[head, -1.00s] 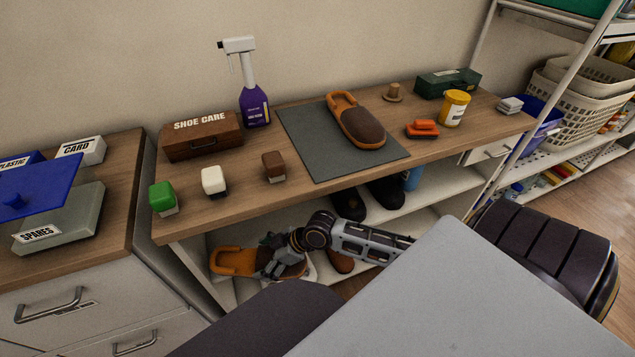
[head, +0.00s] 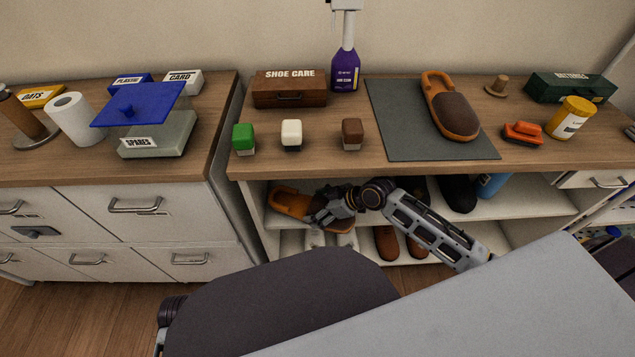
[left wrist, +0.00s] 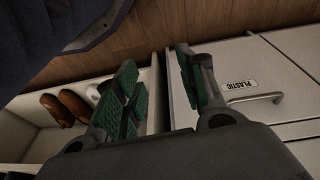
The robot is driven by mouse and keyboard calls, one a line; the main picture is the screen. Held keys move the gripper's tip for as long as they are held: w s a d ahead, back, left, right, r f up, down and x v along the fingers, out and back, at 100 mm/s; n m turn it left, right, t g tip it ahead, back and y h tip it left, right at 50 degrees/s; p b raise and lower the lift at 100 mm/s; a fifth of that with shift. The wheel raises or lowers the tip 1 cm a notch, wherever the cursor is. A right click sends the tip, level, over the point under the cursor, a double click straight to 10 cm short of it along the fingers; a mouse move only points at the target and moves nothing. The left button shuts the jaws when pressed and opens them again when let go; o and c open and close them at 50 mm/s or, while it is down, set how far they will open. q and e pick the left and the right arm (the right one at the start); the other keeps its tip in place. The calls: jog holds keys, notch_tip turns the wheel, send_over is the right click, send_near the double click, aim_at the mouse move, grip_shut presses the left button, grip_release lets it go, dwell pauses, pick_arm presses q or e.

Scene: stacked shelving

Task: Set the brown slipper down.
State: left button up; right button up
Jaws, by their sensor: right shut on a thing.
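A brown slipper with an orange sole (head: 290,202) is in my right gripper (head: 332,207), at the upper shelf inside the bench. The gripper covers part of its brown upper, and I cannot tell whether the slipper touches the shelf board. A matching brown slipper (head: 452,112) lies on the grey mat (head: 402,145) on the bench top. My left gripper (left wrist: 165,88) shows in the left wrist view, its green-padded fingers apart with nothing between them, near the drawer fronts.
On the bench top (head: 330,166) stand green, white and brown blocks, a shoe care box (head: 290,92) and a purple spray bottle (head: 345,68). Brown shoes (head: 388,243) sit on the lower shelf, dark shoes (head: 457,192) on the upper one. My right forearm crosses the shelf opening.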

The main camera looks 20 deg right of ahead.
jog(key=w+d+b, duration=0.1)
jog(key=w, duration=0.2)
jog(key=w+d, duration=0.1)
jog(key=w, duration=0.3)
jog(key=w+d+b, duration=0.1)
jog(key=w, duration=0.3)
jog(key=shift+d+b, duration=0.1)
jog(key=shift+b, duration=0.25)
pick_arm(q)
jog(key=shift+t+h, duration=0.3)
jog(key=shift+t, duration=0.3)
jog(key=shift+w+d+r, duration=0.1)
jog(key=shift+d+r, duration=0.05)
jog(key=shift+r, duration=0.65)
jog(key=shift+w+d+r, duration=0.1)
jog(key=shift+d+r, duration=0.05)
jog(key=shift+r, duration=0.7)
jog(key=shift+w+d+r, duration=0.1)
jog(key=shift+d+r, duration=0.05)
jog(key=shift+r, duration=0.65)
pick_arm(e)
jog(key=shift+w+d, duration=0.2)
jog(key=shift+w, duration=0.65)
pick_arm(q)
jog(key=shift+s, duration=0.1)
